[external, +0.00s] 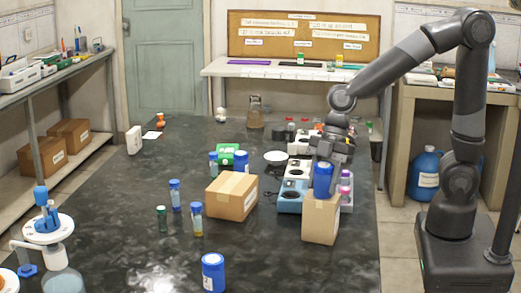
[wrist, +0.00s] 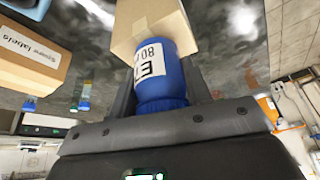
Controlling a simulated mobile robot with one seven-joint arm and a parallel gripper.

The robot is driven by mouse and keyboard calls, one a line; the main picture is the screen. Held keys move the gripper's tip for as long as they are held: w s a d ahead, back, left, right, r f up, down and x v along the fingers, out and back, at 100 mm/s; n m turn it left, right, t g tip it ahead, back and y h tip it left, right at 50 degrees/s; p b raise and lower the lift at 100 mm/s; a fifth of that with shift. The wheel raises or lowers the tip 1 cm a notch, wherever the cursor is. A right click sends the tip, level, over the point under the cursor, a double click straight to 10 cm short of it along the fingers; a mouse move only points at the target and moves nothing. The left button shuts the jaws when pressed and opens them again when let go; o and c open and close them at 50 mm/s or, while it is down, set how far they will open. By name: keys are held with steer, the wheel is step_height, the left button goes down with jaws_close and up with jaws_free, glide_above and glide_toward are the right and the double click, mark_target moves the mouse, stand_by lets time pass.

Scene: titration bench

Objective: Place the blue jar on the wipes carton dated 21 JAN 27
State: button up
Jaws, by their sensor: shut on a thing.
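A blue jar (external: 324,181) with a white label is held in my gripper (external: 327,160), just over the top of a tall tan carton (external: 321,220). In the wrist view the jar (wrist: 160,88) sits between the two fingers, its label reading "80", with the carton (wrist: 148,20) directly beyond its far end. I cannot tell whether the jar touches the carton. A second, wider carton (external: 232,196) stands to the left; a carton labelled "Spare labels" (wrist: 30,48) shows in the wrist view. No date is readable on either carton.
Another blue jar (external: 213,273) stands at the front of the dark bench, and one (external: 241,161) behind the wide carton. Blue-capped vials (external: 197,220) stand to its left. A blue-and-white device (external: 291,192) is close behind the tall carton.

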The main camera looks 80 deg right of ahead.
steer(key=shift+f, duration=0.1)
steer(key=o, duration=1)
steer(key=v, duration=1.1)
steer(key=shift+s+d+f+m+t+h, duration=0.15)
steer(key=shift+s+d+m+t+h, duration=0.5)
steer(key=shift+s+d+m, duration=1.4)
steer(key=shift+s+d+f+m+t+h, duration=0.1)
steer(key=shift+s+d+m+t+h, duration=0.55)
steer(key=shift+s+d+m, duration=1.35)
steer(key=shift+s+d+f+m+t+h, duration=0.15)
steer(key=shift+s+d+m+t+h, duration=0.45)
steer(key=shift+s+d+m, duration=1.4)
steer(key=shift+s+a+m, duration=0.25)
steer(key=shift+s+a, duration=0.15)
steer(key=shift+s, duration=0.1)
